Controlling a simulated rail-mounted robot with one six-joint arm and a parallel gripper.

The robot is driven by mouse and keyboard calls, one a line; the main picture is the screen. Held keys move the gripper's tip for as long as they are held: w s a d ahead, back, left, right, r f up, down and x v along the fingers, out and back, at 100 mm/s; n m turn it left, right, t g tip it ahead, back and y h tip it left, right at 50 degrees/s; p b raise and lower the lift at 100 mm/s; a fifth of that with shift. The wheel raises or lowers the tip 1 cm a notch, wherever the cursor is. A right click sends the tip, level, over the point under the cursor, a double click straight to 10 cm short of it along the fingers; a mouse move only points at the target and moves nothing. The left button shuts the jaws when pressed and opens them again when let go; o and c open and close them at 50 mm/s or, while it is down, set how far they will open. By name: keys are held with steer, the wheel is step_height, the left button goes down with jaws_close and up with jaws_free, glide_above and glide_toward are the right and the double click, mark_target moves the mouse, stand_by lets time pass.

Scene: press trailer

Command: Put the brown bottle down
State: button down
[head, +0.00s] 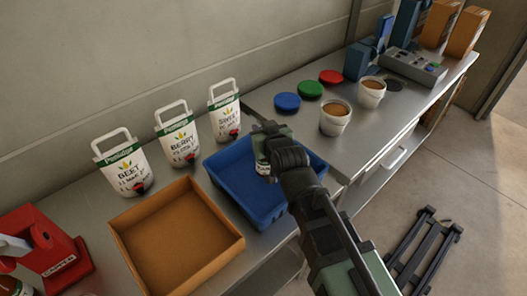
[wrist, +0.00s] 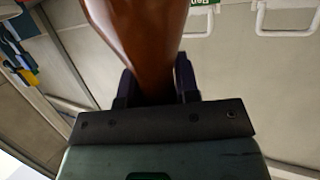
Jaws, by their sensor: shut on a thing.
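The brown bottle (wrist: 148,40) fills the upper middle of the wrist view, with a smooth, glossy brown body. My gripper (wrist: 156,85) is shut on it, with a dark finger on each side. In the head view my gripper (head: 272,145) is over the blue tray (head: 228,196), coming in from the lower right. The bottle is mostly hidden there behind my gripper and wrist; a small pale and green patch shows at its left. I cannot tell whether the bottle's base touches the tray floor.
An empty orange tray (head: 178,240) is left of the blue tray. Several white handled pouches (head: 178,138) stand behind. Blue (head: 288,102), green (head: 310,89) and red (head: 331,77) lids and two filled tubs (head: 335,118) are to the right. A red machine (head: 48,248) is at far left.

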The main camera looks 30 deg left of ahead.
step_height(320, 180, down, 4)
steer(key=b, duration=0.4)
steer(key=shift+f, duration=0.2)
steer(key=c, duration=0.8)
jaws_free()
steer(key=shift+c, duration=0.2)
steer(key=shift+r, duration=0.15)
